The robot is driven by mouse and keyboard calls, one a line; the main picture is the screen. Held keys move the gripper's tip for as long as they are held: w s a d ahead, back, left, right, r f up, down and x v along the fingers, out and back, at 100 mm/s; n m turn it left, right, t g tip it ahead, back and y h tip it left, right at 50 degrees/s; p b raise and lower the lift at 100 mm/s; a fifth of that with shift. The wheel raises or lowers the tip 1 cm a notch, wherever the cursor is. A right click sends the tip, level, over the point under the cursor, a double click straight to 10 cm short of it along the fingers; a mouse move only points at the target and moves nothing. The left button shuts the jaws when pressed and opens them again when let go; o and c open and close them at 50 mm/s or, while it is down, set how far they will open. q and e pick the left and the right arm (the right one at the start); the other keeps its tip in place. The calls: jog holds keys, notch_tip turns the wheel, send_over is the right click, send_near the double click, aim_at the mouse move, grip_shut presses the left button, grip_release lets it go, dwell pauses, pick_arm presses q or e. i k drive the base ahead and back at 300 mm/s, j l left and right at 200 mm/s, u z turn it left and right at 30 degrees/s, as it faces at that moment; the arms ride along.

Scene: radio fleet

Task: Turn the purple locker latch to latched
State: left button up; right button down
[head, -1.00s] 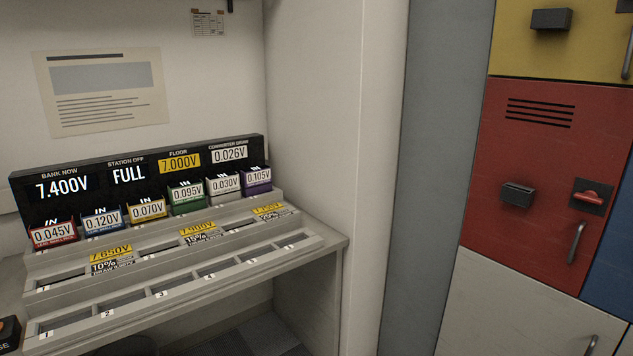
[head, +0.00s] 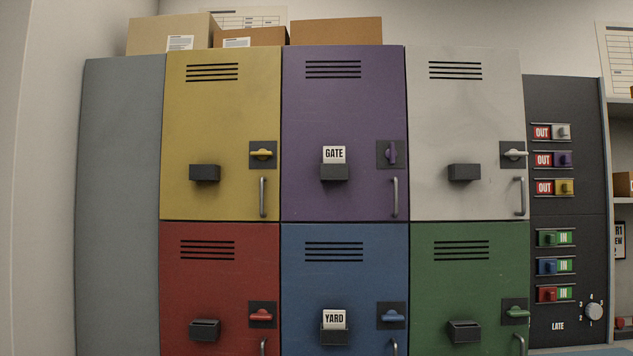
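The purple locker (head: 340,110) is in the upper row, middle column, in the head view. Its door looks closed. Its purple latch (head: 391,153) sits on a dark square plate at the door's right side, with the handle upright. The latches on the yellow, white, red, blue and green lockers lie level. A card reading GATE (head: 334,154) stands in the purple locker's dark holder. Neither of my grippers is in view.
A yellow locker (head: 220,120) is left of the purple one and a white locker (head: 465,115) right. Red (head: 215,280), blue (head: 350,275) and green (head: 470,285) lockers are below. A dark panel (head: 565,110) with coloured IN and OUT sliders stands at the right.

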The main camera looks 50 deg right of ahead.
aim_at(390, 153)
jog(key=z, duration=2.05)
